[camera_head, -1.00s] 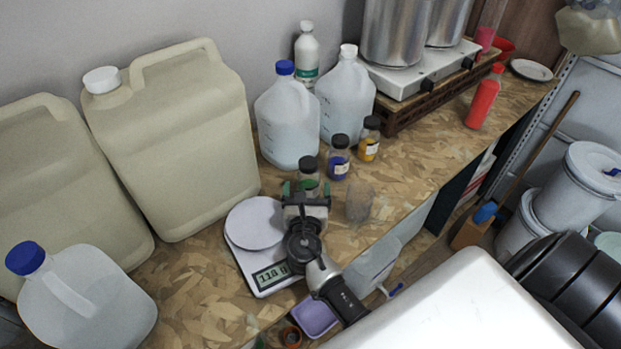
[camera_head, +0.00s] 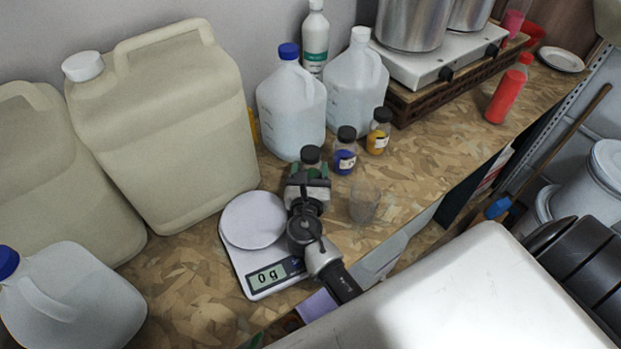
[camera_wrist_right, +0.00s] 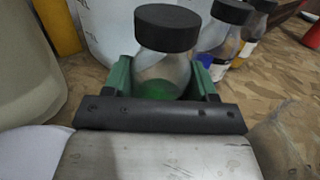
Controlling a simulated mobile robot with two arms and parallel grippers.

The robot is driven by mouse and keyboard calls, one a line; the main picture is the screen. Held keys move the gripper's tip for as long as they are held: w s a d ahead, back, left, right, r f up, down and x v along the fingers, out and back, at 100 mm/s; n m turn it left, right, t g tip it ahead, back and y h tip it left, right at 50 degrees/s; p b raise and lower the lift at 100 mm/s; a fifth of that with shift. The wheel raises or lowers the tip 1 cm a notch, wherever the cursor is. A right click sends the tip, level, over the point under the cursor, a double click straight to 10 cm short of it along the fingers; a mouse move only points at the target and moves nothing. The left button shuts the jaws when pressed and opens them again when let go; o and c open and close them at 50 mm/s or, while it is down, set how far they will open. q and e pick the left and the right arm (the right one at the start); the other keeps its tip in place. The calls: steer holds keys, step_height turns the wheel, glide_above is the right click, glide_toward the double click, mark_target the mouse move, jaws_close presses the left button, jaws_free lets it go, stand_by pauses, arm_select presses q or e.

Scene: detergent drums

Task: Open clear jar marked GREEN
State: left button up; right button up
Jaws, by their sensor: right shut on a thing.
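The clear jar with green contents (camera_wrist_right: 160,70) and a black lid (camera_wrist_right: 167,27) stands upright between the fingers of my right gripper (camera_wrist_right: 163,80) in the right wrist view. Its label is not visible. In the head view the jar's black lid (camera_head: 311,155) shows just beyond my right gripper (camera_head: 308,175). The gripper is shut on the jar's body, and the lid is on. My left gripper is not in view.
A scale (camera_head: 252,222) reading 0 g is left of my right gripper. A clear beaker (camera_head: 364,203) stands close on its right. Blue (camera_head: 345,158) and yellow (camera_head: 378,136) jars stand behind right, with large jugs (camera_head: 291,105) behind. A red bottle (camera_head: 507,92) is farther right.

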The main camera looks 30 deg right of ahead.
mark_target(315, 163)
steer(key=shift+s+f, duration=0.1)
steer(key=shift+f, duration=0.05)
steer(key=shift+r, duration=0.4)
steer(key=r, duration=0.2)
steer(key=d+r, duration=0.1)
steer(key=r, duration=0.1)
steer(key=shift+s, duration=0.1)
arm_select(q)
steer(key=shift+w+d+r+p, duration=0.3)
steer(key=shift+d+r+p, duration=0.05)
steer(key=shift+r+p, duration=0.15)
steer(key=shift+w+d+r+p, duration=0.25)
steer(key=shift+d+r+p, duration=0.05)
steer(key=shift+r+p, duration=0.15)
arm_select(e)
steer(key=s+d+r, duration=0.4)
steer(key=d+r, duration=0.2)
steer(key=d, duration=0.3)
steer(key=shift+s+d+r, duration=0.15)
steer(key=shift+d, duration=0.25)
